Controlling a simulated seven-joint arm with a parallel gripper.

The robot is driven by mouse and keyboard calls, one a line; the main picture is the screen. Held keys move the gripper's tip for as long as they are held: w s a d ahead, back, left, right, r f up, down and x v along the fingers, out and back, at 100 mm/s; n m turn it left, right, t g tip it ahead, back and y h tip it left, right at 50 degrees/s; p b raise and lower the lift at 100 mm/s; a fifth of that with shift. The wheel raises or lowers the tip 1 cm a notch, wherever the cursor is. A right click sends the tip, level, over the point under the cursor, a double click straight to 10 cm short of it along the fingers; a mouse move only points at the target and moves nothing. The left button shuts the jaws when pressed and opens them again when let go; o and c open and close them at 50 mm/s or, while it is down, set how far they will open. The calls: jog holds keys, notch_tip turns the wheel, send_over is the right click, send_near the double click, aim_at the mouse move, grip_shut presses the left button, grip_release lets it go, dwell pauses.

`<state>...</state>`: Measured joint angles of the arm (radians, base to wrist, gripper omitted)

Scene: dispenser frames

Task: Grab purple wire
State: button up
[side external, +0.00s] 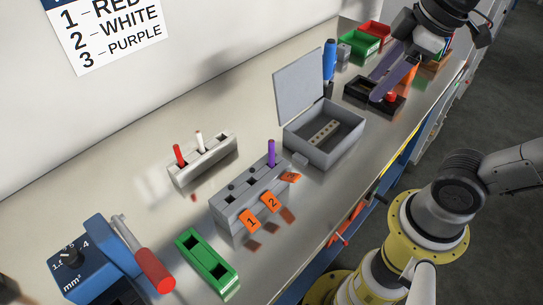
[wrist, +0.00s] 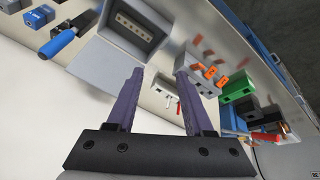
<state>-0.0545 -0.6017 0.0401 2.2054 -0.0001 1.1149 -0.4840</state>
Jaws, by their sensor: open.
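The purple wire (side external: 271,152) stands upright in the end slot of the grey dispenser block (side external: 232,213), beside the orange label 3 (side external: 290,177). The block also shows in the wrist view (wrist: 206,84), where I cannot make out the purple wire near my right finger. My gripper (side external: 388,80) is open and empty at the far right end of the bench, well away from the wire. In the wrist view its two purple-grey fingers (wrist: 158,75) are spread apart.
A light grey holder (side external: 205,165) bears a red wire (side external: 179,154) and a white wire (side external: 199,141). An open grey lidded box (side external: 325,150) and a blue-handled tool (side external: 329,60) stand between the block and my gripper. A green block (side external: 207,263) and blue crimper (side external: 105,262) sit at front left.

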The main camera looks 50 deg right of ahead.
jog(key=w+a+r+n+g, duration=0.2)
jog(key=w+a+r+n, duration=0.1)
jog(key=w+a+n, duration=0.4)
jog(key=n+g, duration=0.2)
send_over(272, 141)
notch_tip(272, 141, down, 5)
jog(key=f, duration=0.7)
jog(key=shift+w+a+f, duration=0.1)
jog(key=shift+w+f, duration=0.2)
jog(key=shift+s+f, duration=0.15)
jog(key=shift+f, duration=1.45)
jog(key=shift+s+f, duration=0.1)
jog(key=shift+f, duration=1.45)
grip_shut()
